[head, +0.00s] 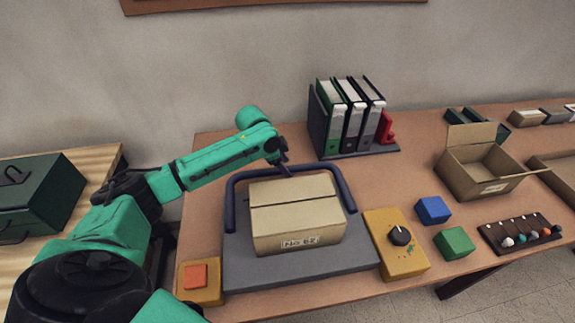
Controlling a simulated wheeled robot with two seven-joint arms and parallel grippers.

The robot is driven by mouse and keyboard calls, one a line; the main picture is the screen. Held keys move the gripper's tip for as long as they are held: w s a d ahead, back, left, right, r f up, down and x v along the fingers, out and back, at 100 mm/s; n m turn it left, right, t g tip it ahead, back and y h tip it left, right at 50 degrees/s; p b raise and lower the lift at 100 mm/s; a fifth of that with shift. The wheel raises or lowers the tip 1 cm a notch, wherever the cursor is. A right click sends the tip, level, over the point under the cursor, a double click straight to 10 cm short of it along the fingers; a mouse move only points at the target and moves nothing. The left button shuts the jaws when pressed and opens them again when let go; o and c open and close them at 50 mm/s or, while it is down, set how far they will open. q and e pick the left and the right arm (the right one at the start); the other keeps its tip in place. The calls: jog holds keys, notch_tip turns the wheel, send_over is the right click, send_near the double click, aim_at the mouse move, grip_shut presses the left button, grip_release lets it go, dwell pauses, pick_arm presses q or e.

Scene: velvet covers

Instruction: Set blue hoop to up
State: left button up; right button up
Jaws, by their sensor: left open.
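The blue hoop (341,188) is a dark blue bar bent in a wide U, with its two ends at the left and right sides of a grey base plate (300,271). Its cross bar runs behind a closed cardboard box (298,221) that sits on the plate; I cannot tell its exact tilt. My left gripper (284,169) is open at the middle of the cross bar, its fingers pointing down. I cannot tell whether they touch the bar. My right gripper is not in view.
An orange button box (197,278) stands left of the plate. A yellow box with a black knob (400,236), a blue block (433,209) and a green block (454,243) stand right. Binders (352,120) stand behind. An open carton (483,174) is further right.

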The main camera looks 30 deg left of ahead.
pick_arm(q)
jog(key=shift+w+f, duration=0.2)
jog(key=shift+f, duration=0.4)
jog(key=shift+d, duration=0.1)
grip_shut()
dwell(0.9)
